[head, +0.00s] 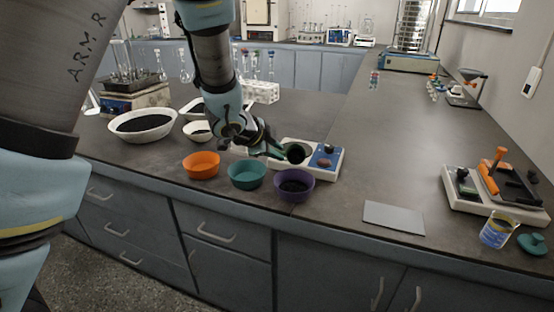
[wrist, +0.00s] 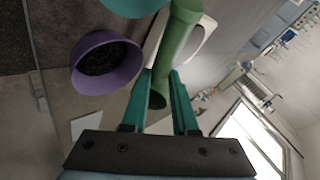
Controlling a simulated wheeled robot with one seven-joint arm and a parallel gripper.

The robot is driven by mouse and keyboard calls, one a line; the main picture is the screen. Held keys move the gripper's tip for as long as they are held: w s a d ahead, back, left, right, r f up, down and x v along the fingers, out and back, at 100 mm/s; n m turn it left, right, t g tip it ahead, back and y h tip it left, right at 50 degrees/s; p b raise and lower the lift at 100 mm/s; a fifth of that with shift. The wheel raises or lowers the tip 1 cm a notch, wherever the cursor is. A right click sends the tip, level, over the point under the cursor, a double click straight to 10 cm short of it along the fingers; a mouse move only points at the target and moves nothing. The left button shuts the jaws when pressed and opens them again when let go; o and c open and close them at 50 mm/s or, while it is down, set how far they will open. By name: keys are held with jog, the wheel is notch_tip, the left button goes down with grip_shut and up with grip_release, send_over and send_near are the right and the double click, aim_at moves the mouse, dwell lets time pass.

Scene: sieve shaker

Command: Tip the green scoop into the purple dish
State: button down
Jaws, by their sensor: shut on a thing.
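The green scoop (head: 281,152) is held by my gripper (head: 272,148), which is shut on it, above and just behind the purple dish. Its dark round opening faces the front in the head view; whether anything is left inside I cannot tell. In the wrist view the scoop's green handle (wrist: 179,42) runs between the gripper's teal fingers (wrist: 162,100). The purple dish (head: 294,194) stands near the counter's front edge with dark grains in it. It also shows in the wrist view (wrist: 128,73), left of the scoop, dark grains inside.
A teal bowl (head: 246,177) and an orange bowl (head: 201,168) stand left of the dish. A white device with a blue panel (head: 328,160) sits behind the dish. A wide white bowl of black grains (head: 142,137) is at the left. A grey plate (head: 394,218) lies to the right.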

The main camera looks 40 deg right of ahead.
jog(key=shift+s+a+f+m+t+h+b, duration=0.25)
jog(key=shift+t+h+b, duration=0.4)
jog(key=shift+b, duration=3.7)
jog(key=shift+s+a+f+m+t+h+b, duration=0.2)
jog(key=shift+t+h+b, duration=0.4)
jog(key=shift+b, duration=3.75)
jog(key=h+b, duration=0.1)
jog(key=b, duration=0.4)
jog(key=t+h+b, duration=0.1)
jog(key=b, duration=0.4)
jog(key=f+m+h+b, duration=0.1)
jog(key=b, duration=0.4)
jog(key=shift+s+a+t+b, duration=0.25)
jog(key=shift+s+b, duration=0.05)
jog(key=shift+b, duration=0.1)
jog(key=b, duration=0.3)
jog(key=t+h+b, duration=0.1)
jog(key=b, duration=0.3)
jog(key=m+h+b, duration=0.1)
jog(key=b, duration=0.3)
jog(key=shift+s+a+f, duration=0.2)
jog(key=shift+s+a, duration=0.1)
jog(key=shift+s+a+r+m+t+h+b, duration=0.2)
jog(key=shift+t+h+b, duration=0.3)
jog(key=shift+b, duration=1.2)
jog(key=shift+d+r+g+p, duration=0.1)
jog(key=shift+d+g+p, duration=0.05)
jog(key=shift+g+p, duration=0.15)
